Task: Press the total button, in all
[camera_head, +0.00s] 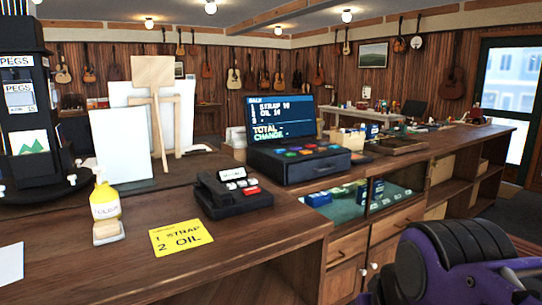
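The cash register (312,166) is a dark box on the wooden counter. A black device (232,192) with white and red keys stands left of the register. A yellow card (180,238) reads "1 STRAP 2 OIL". My purple and black arm shows at bottom right; my gripper is not in view.
A yellow bottle (105,200) stands on the counter at left, near a black peg rack (25,110). White panels and a wooden stand (155,100) are behind. The front counter is mostly clear.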

